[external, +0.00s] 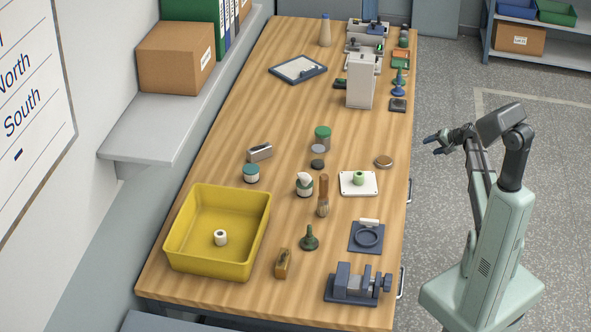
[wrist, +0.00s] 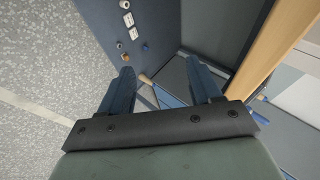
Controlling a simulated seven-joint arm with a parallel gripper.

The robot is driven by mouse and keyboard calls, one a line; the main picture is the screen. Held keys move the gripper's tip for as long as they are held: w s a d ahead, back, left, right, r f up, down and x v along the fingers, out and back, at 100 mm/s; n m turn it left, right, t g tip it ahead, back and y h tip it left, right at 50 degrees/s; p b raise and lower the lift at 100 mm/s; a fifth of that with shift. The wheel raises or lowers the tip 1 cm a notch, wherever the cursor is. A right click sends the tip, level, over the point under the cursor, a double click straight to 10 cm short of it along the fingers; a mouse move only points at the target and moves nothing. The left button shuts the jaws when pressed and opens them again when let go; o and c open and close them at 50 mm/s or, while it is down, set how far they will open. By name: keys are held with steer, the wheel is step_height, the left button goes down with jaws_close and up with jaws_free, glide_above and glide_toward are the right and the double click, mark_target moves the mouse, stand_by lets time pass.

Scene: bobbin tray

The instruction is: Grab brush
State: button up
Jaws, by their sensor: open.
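A brush (external: 323,187) with a brown handle and pale bristles is on the wooden workbench (external: 215,150), right of the middle of its near half. Its handle points to the back and its bristles toward the front. My gripper (external: 433,143) is open and empty, in the air beyond the bench's right edge, well apart from the brush. In the wrist view my two dark blue fingers (wrist: 161,88) are spread with nothing between them. The brush is not visible in the wrist view.
A white jar (external: 305,184) stands just left of the brush, and a white plate with a green ring (external: 358,183) lies to its right. A green knobbed piece (external: 309,238) is in front. A yellow tray (external: 188,263) and a grey vise (external: 357,284) are nearer the front.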

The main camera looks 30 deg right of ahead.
steer(key=w+d+r+n+t, duration=0.1)
steer(key=w+r, duration=0.1)
steer(key=r, duration=0.6)
steer(key=w+d+r+n+t, duration=0.1)
steer(key=d+r, duration=0.1)
steer(key=r, duration=0.6)
steer(key=w+a+r+n+g+y, duration=0.1)
steer(key=a+r+n+g, duration=0.2)
steer(key=a, duration=0.8)
steer(key=w+a+r+n+y, duration=0.1)
steer(key=a+r+n, duration=0.25)
steer(key=a, duration=0.85)
steer(key=w+a+r+n+g+y, duration=0.15)
steer(key=a+n, duration=0.25)
steer(key=a, duration=0.7)
steer(key=n+g+h, duration=0.3)
steer(key=n+g, duration=0.3)
steer(key=n, duration=0.8)
glide_toward(322, 185)
steer(key=shift+w+d+x, duration=0.1)
steer(key=shift+d+x, duration=0.1)
steer(key=shift+x, duration=1.6)
steer(key=shift+w+d+x, duration=0.15)
steer(key=shift+x, duration=1.7)
steer(key=shift+w+d+x, duration=0.1)
steer(key=shift+d+x, duration=0.1)
steer(key=shift+x, duration=1.6)
steer(key=shift+f, duration=0.15)
